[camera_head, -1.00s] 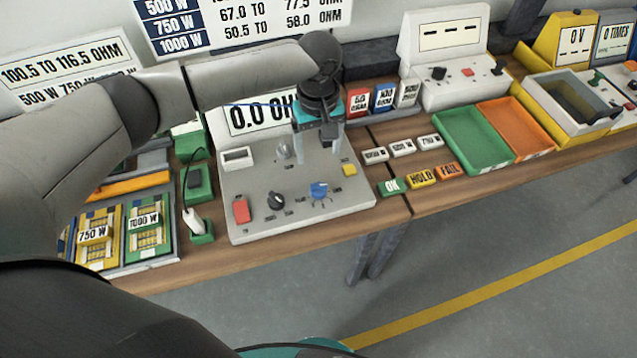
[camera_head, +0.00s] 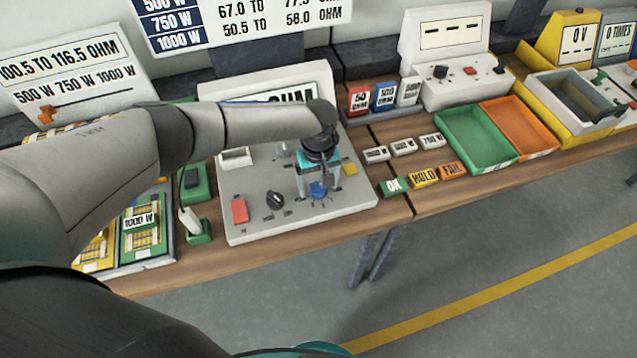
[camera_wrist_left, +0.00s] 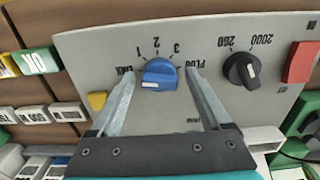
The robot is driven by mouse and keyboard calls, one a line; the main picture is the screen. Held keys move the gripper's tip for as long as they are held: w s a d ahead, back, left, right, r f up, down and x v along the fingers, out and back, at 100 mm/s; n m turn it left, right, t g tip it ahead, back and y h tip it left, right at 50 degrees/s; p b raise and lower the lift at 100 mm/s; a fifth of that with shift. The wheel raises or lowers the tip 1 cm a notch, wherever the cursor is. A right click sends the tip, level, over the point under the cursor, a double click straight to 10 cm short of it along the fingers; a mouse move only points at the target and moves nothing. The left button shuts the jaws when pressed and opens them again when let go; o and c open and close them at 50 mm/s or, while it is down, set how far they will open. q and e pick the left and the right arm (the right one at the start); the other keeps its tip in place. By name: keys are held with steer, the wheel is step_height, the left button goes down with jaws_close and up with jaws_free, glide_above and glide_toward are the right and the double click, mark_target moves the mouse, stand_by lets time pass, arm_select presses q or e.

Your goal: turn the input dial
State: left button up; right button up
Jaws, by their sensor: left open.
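A blue dial (camera_head: 318,189) sits on the front of the grey meter panel (camera_head: 250,227). It also shows in the left wrist view as a blue knob (camera_wrist_left: 160,75) with a white mark and labels around it, including 1, 2, 3 and PLUG. My left gripper (camera_head: 319,188) is open, pointing down over the blue dial. In the left wrist view its two fingers (camera_wrist_left: 160,73) stand on either side of the dial, with gaps visible. A black dial (camera_head: 275,199) with labels 200 and 2000 is beside it. My right gripper is not in view.
On the panel are a red button (camera_head: 239,210) and a yellow button (camera_head: 350,169). OK, HOLD and FAIL blocks (camera_head: 424,177) lie to the right. A green tray (camera_head: 462,122) and an orange tray (camera_head: 541,138) stand beyond them. My left arm covers part of the display.

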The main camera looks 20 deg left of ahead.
arm_select(q)
steer(key=shift+c, duration=0.3)
jaws_close()
stand_by(0.3)
